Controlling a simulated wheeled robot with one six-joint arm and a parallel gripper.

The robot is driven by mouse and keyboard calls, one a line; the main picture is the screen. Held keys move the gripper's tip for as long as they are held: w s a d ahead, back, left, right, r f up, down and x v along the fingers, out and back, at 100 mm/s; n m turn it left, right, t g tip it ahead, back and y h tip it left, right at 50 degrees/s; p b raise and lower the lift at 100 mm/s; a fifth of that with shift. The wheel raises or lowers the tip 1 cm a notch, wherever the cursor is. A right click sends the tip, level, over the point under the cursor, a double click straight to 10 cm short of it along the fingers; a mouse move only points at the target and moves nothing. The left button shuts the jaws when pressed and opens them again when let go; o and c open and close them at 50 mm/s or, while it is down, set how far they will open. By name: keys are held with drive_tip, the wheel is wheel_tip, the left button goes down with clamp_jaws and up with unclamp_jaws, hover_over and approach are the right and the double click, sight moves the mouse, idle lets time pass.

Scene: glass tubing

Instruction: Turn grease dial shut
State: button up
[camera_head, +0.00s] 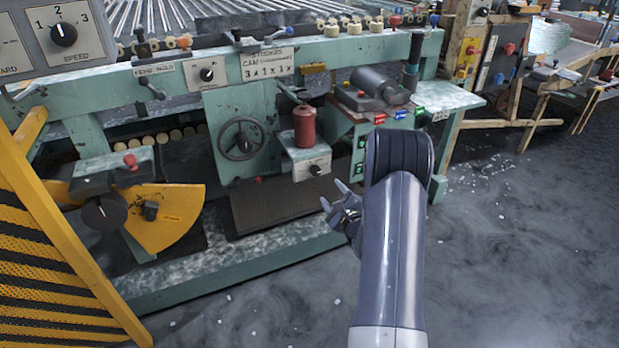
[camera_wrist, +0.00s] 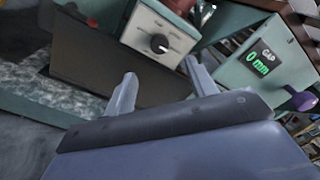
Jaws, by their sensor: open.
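The likely grease dial (camera_head: 315,169) is a small black knob on the white front of a pale green box, below a red canister (camera_head: 305,126). In the wrist view the black knob (camera_wrist: 159,43) sits on a white panel (camera_wrist: 150,25) with marks too small to read, just beyond and above the fingertips. My gripper (camera_head: 333,196) is open and empty, below and to the right of the dial in the head view. In the wrist view my gripper (camera_wrist: 160,70) has its two fingers spread, with the knob between their lines and apart from them.
A handwheel (camera_head: 241,139) is left of the canister. A display (camera_wrist: 262,60) reading 0 mm stands to the right. A yellow guard (camera_head: 60,240) is at left. The floor at right is open.

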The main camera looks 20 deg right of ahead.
sight(316, 173)
drive_tip(key=shift+m, duration=0.4)
drive_tip(key=w+b, duration=0.1)
drive_tip(key=w, duration=0.2)
drive_tip(key=w+b, duration=0.1)
drive_tip(key=w, duration=0.3)
drive_tip(key=w+b, duration=0.1)
drive_tip(key=w, duration=0.3)
drive_tip(key=shift+w+d+f, duration=0.15)
drive_tip(key=shift+w+f, duration=0.05)
drive_tip(key=shift+f, duration=0.2)
drive_tip(key=c, duration=1)
